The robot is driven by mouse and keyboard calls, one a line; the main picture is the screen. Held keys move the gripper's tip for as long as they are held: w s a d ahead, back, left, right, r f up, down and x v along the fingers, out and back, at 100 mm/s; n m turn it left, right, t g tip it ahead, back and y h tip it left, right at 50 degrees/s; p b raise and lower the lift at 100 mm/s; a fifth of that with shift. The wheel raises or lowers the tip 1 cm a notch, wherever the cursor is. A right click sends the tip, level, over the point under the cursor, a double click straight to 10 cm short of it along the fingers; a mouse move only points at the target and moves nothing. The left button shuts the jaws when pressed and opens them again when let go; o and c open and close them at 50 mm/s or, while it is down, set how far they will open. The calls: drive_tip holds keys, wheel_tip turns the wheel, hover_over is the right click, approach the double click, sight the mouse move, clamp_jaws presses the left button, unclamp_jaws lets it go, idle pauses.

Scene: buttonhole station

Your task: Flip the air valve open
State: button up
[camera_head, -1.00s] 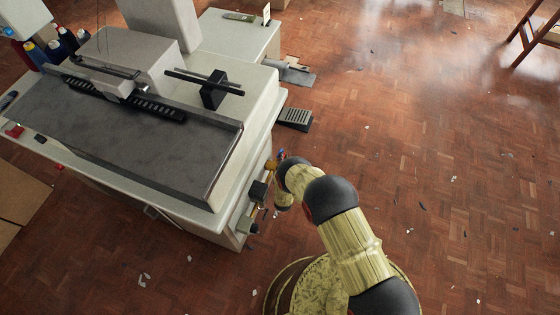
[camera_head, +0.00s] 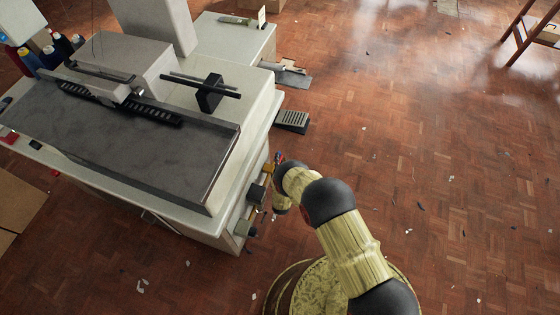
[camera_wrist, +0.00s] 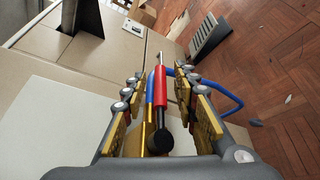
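The air valve shows in the wrist view as a red lever (camera_wrist: 159,88) and a blue part (camera_wrist: 150,92) lying side by side, with a brass body (camera_wrist: 160,142) and a round black end below. In the head view, the brass fitting (camera_head: 267,169) sits on the right side of the machine cabinet, partly hidden by my arm. My gripper (camera_wrist: 158,82) is open, with its fingers on either side of the red and blue parts. A gap shows on the left; whether the right finger touches is unclear.
A blue hose (camera_wrist: 230,88) curves away right of the valve. The cabinet (camera_head: 234,222) carries dark boxes (camera_head: 257,192) near the valve. A grey foot pedal (camera_head: 292,121) stands on the floor behind. Open parquet floor (camera_head: 450,190) lies to the right.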

drive_tip(key=v, duration=1.2)
idle(0.4)
